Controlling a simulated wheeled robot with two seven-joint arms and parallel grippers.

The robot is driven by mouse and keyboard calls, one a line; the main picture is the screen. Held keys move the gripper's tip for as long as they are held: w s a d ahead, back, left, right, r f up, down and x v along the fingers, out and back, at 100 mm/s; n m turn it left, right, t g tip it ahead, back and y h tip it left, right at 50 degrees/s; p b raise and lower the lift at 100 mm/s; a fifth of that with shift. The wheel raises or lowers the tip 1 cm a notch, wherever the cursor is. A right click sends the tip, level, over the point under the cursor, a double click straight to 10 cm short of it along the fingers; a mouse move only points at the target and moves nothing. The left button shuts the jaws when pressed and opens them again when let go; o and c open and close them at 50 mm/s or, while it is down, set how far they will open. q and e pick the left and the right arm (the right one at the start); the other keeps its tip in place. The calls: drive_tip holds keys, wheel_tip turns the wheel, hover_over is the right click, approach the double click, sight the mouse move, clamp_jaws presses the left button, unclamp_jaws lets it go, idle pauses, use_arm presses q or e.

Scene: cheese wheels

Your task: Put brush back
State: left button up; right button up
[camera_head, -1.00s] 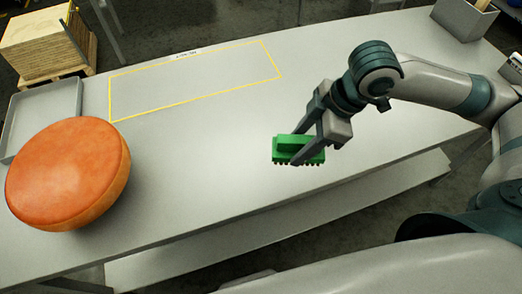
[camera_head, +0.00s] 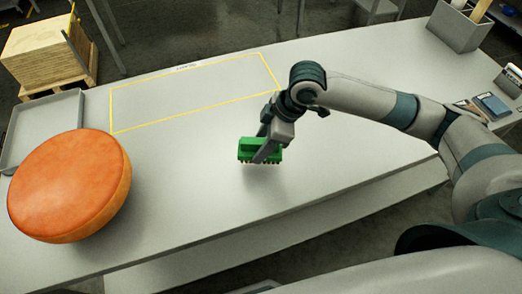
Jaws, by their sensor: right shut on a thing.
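The green brush (camera_head: 246,149) is in the grip of my right gripper (camera_head: 264,153), near the middle of the grey table (camera_head: 190,190). Its bristles point down and a shadow shows beneath it, so it seems to be held just above the table top. The yellow outlined rectangle (camera_head: 195,95) with a small label at its far edge lies on the table, beyond the brush and to its left. The rectangle looks empty. My left gripper is not in view.
A large orange cheese wheel (camera_head: 65,185) lies at the left, in front of a grey tray (camera_head: 40,125). A grey bin (camera_head: 458,27) with items stands at the far right, with small flat items (camera_head: 490,105) nearer. The table's middle is mostly clear.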

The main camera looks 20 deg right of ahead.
idle(0.3)
wheel_tip(320, 180, down, 3)
drive_tip(key=shift+s+r+p, duration=0.1)
drive_tip(key=shift+p, duration=0.55)
drive_tip(key=shift+f, duration=0.6)
drive_tip(key=o, duration=1)
drive_tip(key=shift+f, duration=0.1)
drive_tip(key=shift+d+r, duration=0.2)
drive_tip(key=shift+r, duration=0.35)
drive_tip(key=b+v, duration=0.2)
drive_tip(key=v, duration=0.9)
